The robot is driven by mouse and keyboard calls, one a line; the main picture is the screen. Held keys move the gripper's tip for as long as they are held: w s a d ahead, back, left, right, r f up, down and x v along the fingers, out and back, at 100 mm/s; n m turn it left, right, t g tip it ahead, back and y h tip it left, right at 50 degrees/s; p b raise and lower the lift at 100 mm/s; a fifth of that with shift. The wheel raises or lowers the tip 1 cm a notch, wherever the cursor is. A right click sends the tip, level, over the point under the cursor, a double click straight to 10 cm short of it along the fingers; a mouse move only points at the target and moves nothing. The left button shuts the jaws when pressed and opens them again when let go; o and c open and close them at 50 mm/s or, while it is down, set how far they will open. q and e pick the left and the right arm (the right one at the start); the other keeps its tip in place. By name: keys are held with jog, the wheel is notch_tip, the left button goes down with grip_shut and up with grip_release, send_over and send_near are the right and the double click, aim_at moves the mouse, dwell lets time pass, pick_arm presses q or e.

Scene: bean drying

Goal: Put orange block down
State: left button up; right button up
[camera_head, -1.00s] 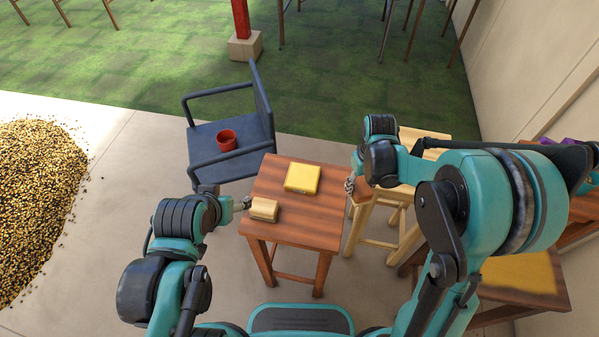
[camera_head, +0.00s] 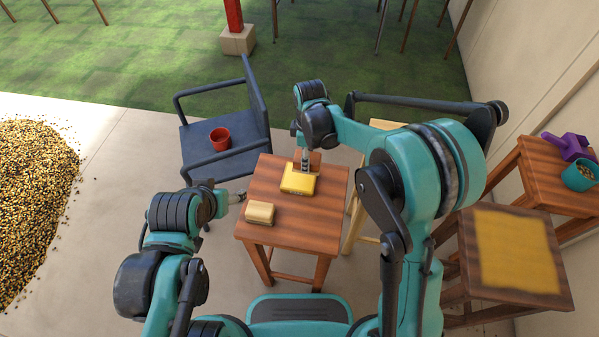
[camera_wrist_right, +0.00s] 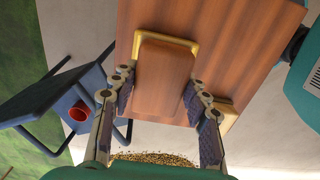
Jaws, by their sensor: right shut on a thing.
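The orange block (camera_wrist_right: 163,82), reddish-brown with wood grain, is between the fingers of my right gripper (camera_wrist_right: 160,105) in the right wrist view. My right gripper (camera_head: 304,165) is shut on it at the yellow block (camera_head: 299,180), which lies on the small wooden table (camera_head: 315,225). In the wrist view the orange block covers most of the yellow block (camera_wrist_right: 192,44); I cannot tell whether they touch. A tan block (camera_head: 260,212) lies nearer on the table. My left gripper (camera_head: 238,196) is at the table's left edge, beside the tan block; its finger opening is unclear.
A blue chair (camera_head: 228,150) with a red cup (camera_head: 220,139) stands behind left of the table. A side table (camera_head: 545,185) at the right bears a purple object (camera_head: 566,146) and a teal cup (camera_head: 579,176). A yellow-topped stool (camera_head: 515,250) stands before it. The small table's right front is clear.

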jog(key=shift+s+a+f+b, duration=0.1)
jog(key=shift+a+f+b, duration=0.05)
jog(key=shift+a+f, duration=0.4)
jog(key=shift+a+f+b, duration=0.15)
jog(key=shift+a+f, duration=0.15)
jog(key=shift+a, duration=0.35)
jog(key=shift+f+b, duration=0.8)
jog(key=shift+f, duration=1.1)
jog(key=shift+f, duration=0.2)
jog(key=o, duration=1.1)
jog(key=shift+r, duration=0.15)
